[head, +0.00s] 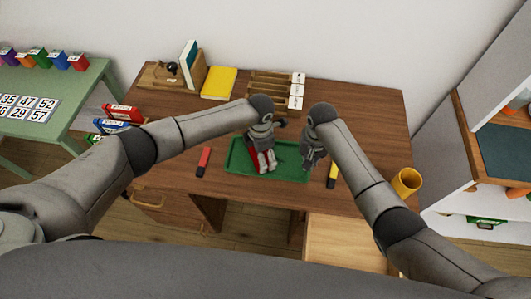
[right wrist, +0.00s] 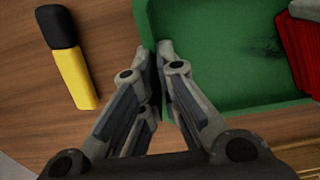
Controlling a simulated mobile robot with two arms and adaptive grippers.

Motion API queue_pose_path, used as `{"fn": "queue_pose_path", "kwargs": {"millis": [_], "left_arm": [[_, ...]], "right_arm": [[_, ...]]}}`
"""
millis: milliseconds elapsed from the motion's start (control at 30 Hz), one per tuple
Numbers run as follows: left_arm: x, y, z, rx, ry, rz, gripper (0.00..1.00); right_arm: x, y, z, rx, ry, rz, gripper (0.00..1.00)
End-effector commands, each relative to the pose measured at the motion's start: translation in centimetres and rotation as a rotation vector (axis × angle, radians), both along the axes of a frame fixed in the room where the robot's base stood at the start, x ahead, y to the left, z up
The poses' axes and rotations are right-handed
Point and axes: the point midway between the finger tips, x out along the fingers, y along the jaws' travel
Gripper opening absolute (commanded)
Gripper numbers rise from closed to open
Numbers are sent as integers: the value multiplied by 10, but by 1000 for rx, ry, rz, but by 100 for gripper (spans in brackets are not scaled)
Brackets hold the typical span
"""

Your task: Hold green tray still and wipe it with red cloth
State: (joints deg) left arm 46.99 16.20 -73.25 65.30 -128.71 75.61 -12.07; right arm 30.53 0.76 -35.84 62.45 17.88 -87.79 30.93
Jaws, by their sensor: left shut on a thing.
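The green tray (head: 290,172) lies flat near the front edge of the brown desk. My left gripper (head: 262,152) is shut on the red cloth (head: 264,162), which hangs down to the tray's left part. The cloth also shows at the right edge of the right wrist view (right wrist: 300,55). My right gripper (head: 312,162) is at the tray's right end. In the right wrist view its fingers (right wrist: 164,52) are close together at the tray's rim, with the tray wall between them. A dark smudge (right wrist: 266,47) shows on the tray floor.
A red marker (head: 204,160) lies left of the tray and a yellow marker (head: 332,174) with a black cap lies right of it. A yellow cup (head: 406,183) stands at the desk's right edge. A wooden rack (head: 270,88) and a yellow book (head: 219,83) are at the back.

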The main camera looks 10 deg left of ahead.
Motion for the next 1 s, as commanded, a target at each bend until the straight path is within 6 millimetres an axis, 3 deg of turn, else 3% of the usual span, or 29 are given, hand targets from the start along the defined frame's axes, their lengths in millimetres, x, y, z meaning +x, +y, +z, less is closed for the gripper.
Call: {"fn": "queue_pose_path", "kwargs": {"millis": [533, 733, 1000], "left_arm": [[-1, 33, -4, 6, 2, 1, 70], [-1, 27, -4, 7, 3, 0, 70], [-2, 5, -4, 0, 4, -2, 70]], "right_arm": [[0, 0, 0, -1, 0, 0, 0], [0, -1, 0, -2, 0, 1, 0], [0, 2, 1, 3, -1, 2, 0]]}}
